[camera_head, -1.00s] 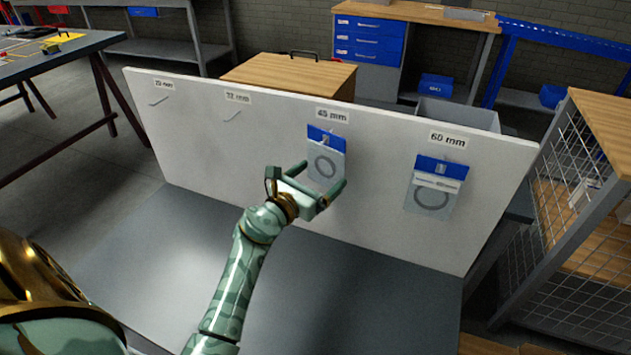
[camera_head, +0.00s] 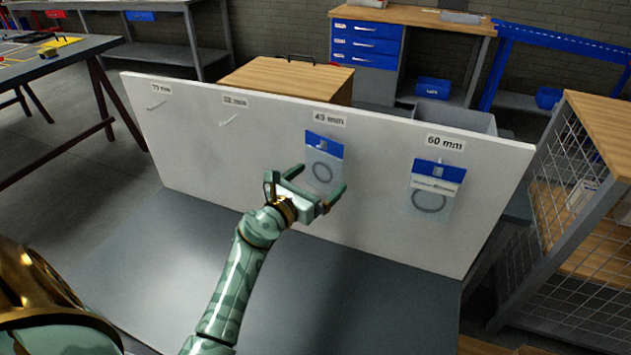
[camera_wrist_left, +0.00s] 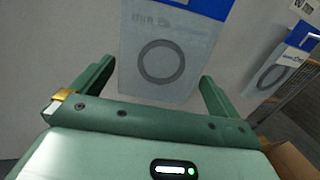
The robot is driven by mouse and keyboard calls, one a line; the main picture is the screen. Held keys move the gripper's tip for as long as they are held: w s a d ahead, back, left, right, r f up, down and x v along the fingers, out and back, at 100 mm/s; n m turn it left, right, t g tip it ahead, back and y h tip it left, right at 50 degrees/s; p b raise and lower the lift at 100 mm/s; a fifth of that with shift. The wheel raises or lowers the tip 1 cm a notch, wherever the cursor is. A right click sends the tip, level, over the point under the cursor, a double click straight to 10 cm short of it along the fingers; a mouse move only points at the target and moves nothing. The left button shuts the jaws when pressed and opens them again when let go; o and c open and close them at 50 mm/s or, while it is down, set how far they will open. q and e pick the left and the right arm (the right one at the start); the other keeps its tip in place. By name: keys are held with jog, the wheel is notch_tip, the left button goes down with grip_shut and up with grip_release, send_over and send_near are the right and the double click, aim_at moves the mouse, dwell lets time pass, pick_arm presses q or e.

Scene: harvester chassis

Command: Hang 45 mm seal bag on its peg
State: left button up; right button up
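The 45 mm seal bag (camera_head: 323,168) is a clear bag with a blue header and a dark ring. It hangs against the white board (camera_head: 200,160) under the "45 mm" label (camera_head: 330,120). Its hanging point is too small to make out. My left gripper (camera_head: 314,180) is open in front of the bag's lower part. In the left wrist view, the bag (camera_wrist_left: 165,75) shows beyond and between the spread fingers (camera_wrist_left: 155,85), which do not touch its sides. My right gripper is not in view.
A second bag (camera_head: 430,195) hangs under the "60 mm" label to the right. Two bare pegs (camera_head: 157,105) (camera_head: 229,119) are at the board's left. The grey surface (camera_head: 150,260) below is clear. A mesh-sided shelf (camera_head: 560,220) stands at the right.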

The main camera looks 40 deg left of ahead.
pick_arm(q)
jog(key=shift+s, duration=0.1)
jog(key=shift+s, duration=0.35)
jog(key=s, duration=1.5)
jog(key=shift+s+a, duration=0.2)
